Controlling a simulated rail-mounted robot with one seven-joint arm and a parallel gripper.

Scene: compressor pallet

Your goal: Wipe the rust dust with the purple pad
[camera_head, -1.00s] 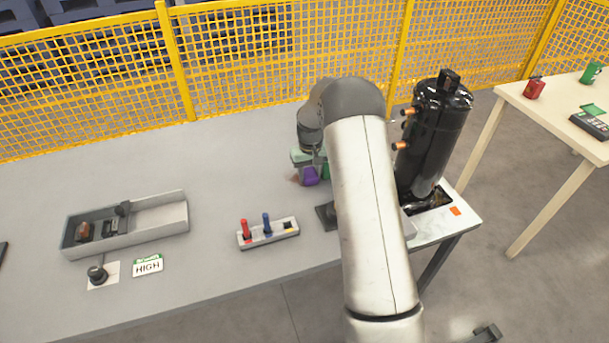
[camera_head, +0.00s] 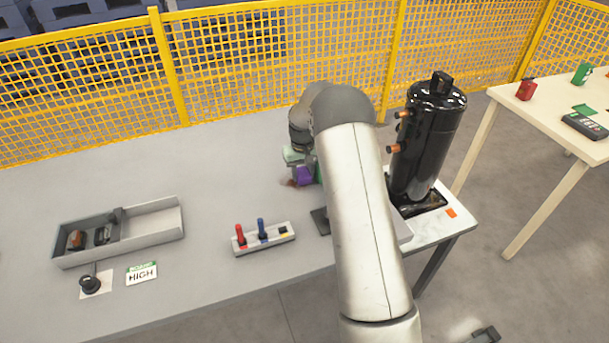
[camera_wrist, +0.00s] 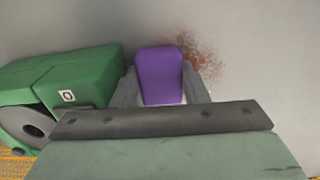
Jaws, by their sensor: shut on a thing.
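The purple pad (camera_wrist: 160,76) is between the two fingers of my gripper (camera_wrist: 161,88), which is shut on it. In the head view the purple pad (camera_head: 303,176) shows low at the table surface, below my gripper (camera_head: 300,165). The rust dust (camera_wrist: 197,55) is a reddish-brown speckled patch just beyond and to the right of the pad in the wrist view. In the head view a bit of the rust dust (camera_head: 288,183) shows at the pad's left edge. I cannot tell whether the pad touches the table.
A green device (camera_wrist: 70,85) with a grey round part stands close left of the pad in the wrist view. A black compressor (camera_head: 428,140) stands right of my arm. A holder with red and blue pegs (camera_head: 263,240) and a grey tray (camera_head: 150,222) lie left.

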